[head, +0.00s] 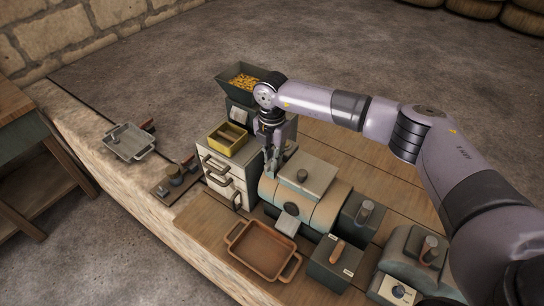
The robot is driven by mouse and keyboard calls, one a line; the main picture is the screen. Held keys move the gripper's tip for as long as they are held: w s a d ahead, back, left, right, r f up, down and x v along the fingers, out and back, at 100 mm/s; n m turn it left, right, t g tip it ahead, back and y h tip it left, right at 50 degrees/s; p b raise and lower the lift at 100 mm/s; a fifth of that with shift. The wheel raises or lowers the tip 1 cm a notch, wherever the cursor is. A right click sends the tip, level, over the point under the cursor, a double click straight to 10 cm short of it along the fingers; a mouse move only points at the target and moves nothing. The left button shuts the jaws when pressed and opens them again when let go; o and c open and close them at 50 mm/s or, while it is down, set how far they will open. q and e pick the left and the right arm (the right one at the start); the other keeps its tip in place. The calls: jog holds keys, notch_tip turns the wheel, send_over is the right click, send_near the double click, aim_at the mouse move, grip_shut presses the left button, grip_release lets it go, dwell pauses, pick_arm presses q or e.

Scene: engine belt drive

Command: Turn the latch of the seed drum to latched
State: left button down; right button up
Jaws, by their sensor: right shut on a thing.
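The seed drum (318,208) appears to be the rounded pale and orange-brown cylinder with a flat grey lid, right of centre on the bench. My right gripper (273,168) points down at the drum's back left end, beside the drawer cabinet. It is shut on a small part there, which seems to be the drum's latch. The fingers mostly hide this part, so I cannot tell the latch's angle. My left gripper is not in view.
A hopper of yellow grain (244,82) stands behind a yellow bin (227,140) on a drawer cabinet (222,178). An empty brown tray (262,250) lies in front. Dark boxes with levers (335,262) stand at right. A grey tray (129,142) lies at left.

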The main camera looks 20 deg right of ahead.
grip_shut()
jog(key=n+b, duration=0.2)
jog(key=b, duration=0.1)
jog(key=shift+f, duration=0.2)
jog(key=n+b, duration=0.4)
jog(key=n, duration=0.1)
jog(key=n+b, duration=0.3)
jog(key=shift+d+n, duration=0.1)
jog(key=shift+n, duration=0.2)
jog(key=n+b, duration=0.3)
jog(key=n, duration=0.1)
jog(key=shift+r, duration=0.1)
jog(key=shift+r+n+b, duration=0.1)
jog(key=shift+n+b, duration=0.55)
jog(key=shift+n, duration=0.95)
jog(key=o, duration=0.8)
grip_release()
